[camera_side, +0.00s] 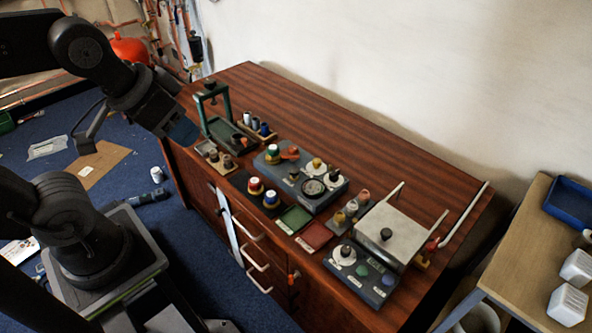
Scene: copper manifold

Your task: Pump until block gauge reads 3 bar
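My gripper (178,132) hangs at the bench's left end, apart from these things. Its finger opening is unclear.
A green press frame (212,98) stands near my gripper. Green (295,218) and red (314,236) trays and a dark panel with buttons (362,275) line the front edge. Small fittings stand in racks. The bench's back strip (330,120) is clear. A side table (535,235) stands right.

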